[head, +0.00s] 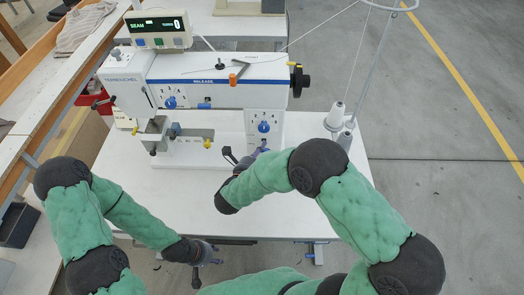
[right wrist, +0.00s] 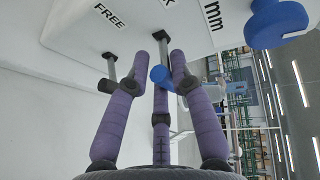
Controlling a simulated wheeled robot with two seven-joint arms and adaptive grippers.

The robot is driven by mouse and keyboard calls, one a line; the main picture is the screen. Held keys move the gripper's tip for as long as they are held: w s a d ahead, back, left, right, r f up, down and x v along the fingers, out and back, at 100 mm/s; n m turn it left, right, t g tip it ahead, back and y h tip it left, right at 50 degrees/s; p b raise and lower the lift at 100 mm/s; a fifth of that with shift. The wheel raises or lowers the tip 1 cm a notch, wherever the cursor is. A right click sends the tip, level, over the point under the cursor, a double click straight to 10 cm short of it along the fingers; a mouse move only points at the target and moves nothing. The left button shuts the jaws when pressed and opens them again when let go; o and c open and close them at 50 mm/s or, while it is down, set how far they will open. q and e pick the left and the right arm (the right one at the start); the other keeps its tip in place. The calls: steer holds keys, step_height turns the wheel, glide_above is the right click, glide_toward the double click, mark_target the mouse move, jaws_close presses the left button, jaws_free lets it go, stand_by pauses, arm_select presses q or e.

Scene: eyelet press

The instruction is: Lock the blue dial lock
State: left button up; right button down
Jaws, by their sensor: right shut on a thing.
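In the right wrist view, the blue dial lock (right wrist: 158,74) is a small blue-ended lever on a grey shaft, below a partly hidden label ending in "K". The purple fingers of my right gripper (right wrist: 160,72) are around it and shut on it. In the head view, my right gripper (head: 247,157) is at the foot of the machine's right column, below the large blue dial (head: 263,126). That dial also shows in the right wrist view (right wrist: 275,22), near "mm". My left gripper (head: 207,252) hangs low by the table's front edge, away from the machine; its opening is unclear.
A "FREE" label (right wrist: 110,16) is left of the lock, with a dark-ended pin (right wrist: 107,85) below it. The white machine (head: 210,75) has more blue knobs at its left (head: 170,102). Thread cones (head: 336,113) stand at the right. The front tabletop (head: 165,190) is mostly clear.

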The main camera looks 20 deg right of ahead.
steer(key=shift+w+r+n+g+y+p, duration=0.1)
steer(key=shift+r+n+g+y+p, duration=0.4)
steer(key=shift+p, duration=1.25)
steer(key=shift+r+g+p, duration=0.15)
steer(key=shift+g+p, duration=0.25)
steer(key=shift+p, duration=0.15)
steer(key=c, duration=1)
jaws_free()
steer(key=shift+c, duration=0.2)
steer(key=v, duration=1.2)
